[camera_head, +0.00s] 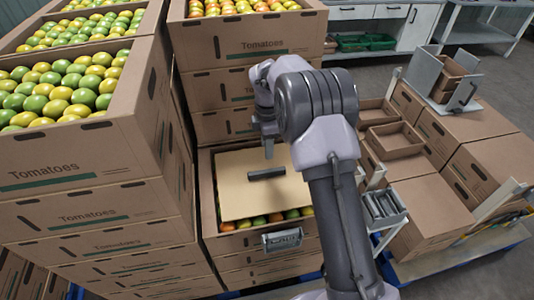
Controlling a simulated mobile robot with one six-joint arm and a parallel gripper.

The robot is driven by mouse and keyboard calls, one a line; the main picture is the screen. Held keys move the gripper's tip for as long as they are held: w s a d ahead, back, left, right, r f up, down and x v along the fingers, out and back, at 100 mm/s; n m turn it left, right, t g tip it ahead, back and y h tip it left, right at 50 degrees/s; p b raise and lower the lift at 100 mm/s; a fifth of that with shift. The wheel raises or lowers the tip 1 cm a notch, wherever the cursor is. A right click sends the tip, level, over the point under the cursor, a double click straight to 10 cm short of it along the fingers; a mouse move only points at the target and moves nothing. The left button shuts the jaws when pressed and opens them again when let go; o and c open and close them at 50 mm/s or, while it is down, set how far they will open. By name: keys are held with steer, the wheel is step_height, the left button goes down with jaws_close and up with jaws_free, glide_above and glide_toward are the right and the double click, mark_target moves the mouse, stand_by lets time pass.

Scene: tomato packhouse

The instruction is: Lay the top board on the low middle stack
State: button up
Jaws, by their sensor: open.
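The top board (240,198) is a flat tan sheet with a dark bar handle (267,174) at its middle. It lies over the open top of the low middle stack (240,243), slightly turned against the box's sides. Red, orange and green tomatoes (260,220) show along its front edge. My gripper (268,150) is open above the handle and appears apart from it. My arm hides the board's back right part and the stack's right side. I cannot tell whether the board sits fully flat.
Tall stacks of tomato boxes stand at the left (95,185) and behind (245,50). A small grey holder (283,239) hangs on the low stack's front. Empty cartons (395,140) and a rack (383,208) stand to the right. Floor is free at the back right.

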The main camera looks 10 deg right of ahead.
steer(key=s+a+r+m+t+y, duration=0.1)
steer(key=s+r+m+t, duration=0.1)
steer(key=s+r+m, duration=0.6)
steer(key=s+a+r+m+t, duration=0.1)
steer(key=s+r+m, duration=0.3)
steer(key=s+r, duration=0.75)
steer(key=s+a+m+t, duration=0.1)
steer(key=s+m, duration=0.4)
steer(key=s, duration=0.3)
steer(key=s+a+r+m+t+y, duration=0.1)
steer(key=s+m, duration=0.4)
steer(key=s, duration=0.2)
steer(key=shift+s+r+t, duration=0.25)
steer(key=shift+s+t, duration=0.15)
steer(key=shift+f, duration=0.1)
step_height(320, 180, down, 6)
steer(key=b, duration=0.5)
steer(key=shift+r+b, duration=0.25)
steer(key=shift+b, duration=0.15)
